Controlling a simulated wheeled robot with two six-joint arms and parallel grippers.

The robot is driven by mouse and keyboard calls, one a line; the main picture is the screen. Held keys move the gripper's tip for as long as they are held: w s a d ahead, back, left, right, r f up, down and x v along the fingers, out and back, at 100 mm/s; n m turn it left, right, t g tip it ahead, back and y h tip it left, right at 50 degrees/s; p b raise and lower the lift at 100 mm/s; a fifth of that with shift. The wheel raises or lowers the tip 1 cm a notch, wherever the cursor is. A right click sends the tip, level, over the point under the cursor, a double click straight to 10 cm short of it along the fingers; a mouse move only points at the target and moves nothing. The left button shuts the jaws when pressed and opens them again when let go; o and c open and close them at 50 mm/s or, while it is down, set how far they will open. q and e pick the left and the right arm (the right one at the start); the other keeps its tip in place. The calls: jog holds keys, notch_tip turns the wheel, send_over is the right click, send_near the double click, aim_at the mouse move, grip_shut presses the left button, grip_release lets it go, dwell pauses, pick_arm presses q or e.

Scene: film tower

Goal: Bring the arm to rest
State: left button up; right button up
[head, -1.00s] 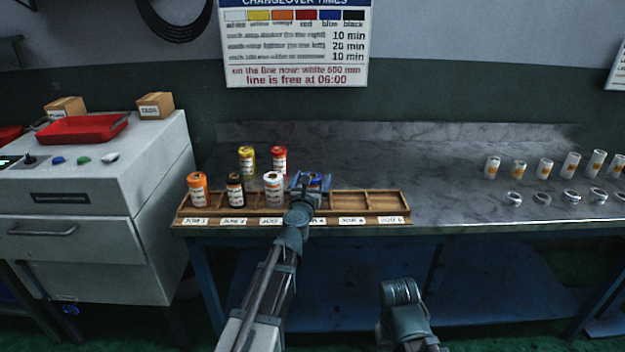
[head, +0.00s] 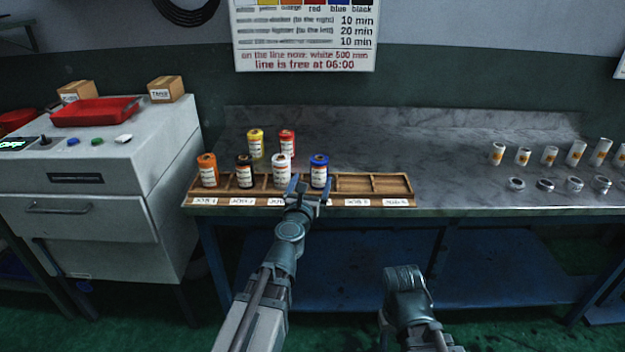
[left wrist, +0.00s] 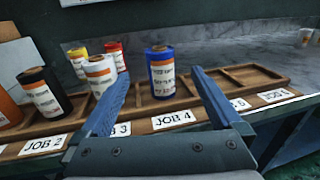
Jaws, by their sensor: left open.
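My left gripper (head: 309,190) is open and empty, in front of the wooden rack's front edge. In the left wrist view its two blue fingers (left wrist: 155,100) stand apart, with the blue roll (left wrist: 162,76) upright beyond them in the JOB 4 compartment. The blue roll also shows in the head view (head: 319,171). My right arm (head: 405,295) shows low in the head view, but its fingertips cannot be made out.
The rack (head: 400,202) also holds an orange roll (head: 207,170), a black roll (head: 244,171) and a white roll (head: 281,170). Its two right compartments are empty. A yellow roll (head: 256,144) and a red roll (head: 287,143) stand behind it. Small white rolls (head: 549,156) stand at right.

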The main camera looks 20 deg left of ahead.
pick_arm(q)
jog(key=s+d+f+m+g+h, duration=0.2)
jog(key=d+f+m+g+h, duration=0.15)
jog(key=d+m, duration=0.45)
jog(key=s+d+f+m+g+h, duration=0.25)
jog(key=d+f+m+h, duration=0.2)
jog(key=m, duration=0.85)
jog(key=s+a+f+m+g+y, duration=0.3)
jog(key=s+f+m+g, duration=0.2)
jog(key=s+f+m, duration=0.25)
jog(key=s+a+f+m+g+y, duration=0.35)
jog(key=s+f+m+g, duration=0.25)
jog(key=s+m, duration=0.2)
jog(key=s+d+r+m+p, duration=0.2)
jog(key=d+r+p, duration=0.3)
jog(key=r+p, duration=0.4)
jog(key=s+d+r+m+g+y+p, duration=0.1)
jog(key=s+d+r+p, duration=0.4)
jog(key=r+p, duration=0.5)
jog(key=shift+r+m+p, duration=0.15)
jog(key=shift+m+p, duration=0.2)
jog(key=shift+m, duration=0.2)
jog(key=shift+d+y, duration=0.1)
jog(key=shift+y, duration=0.15)
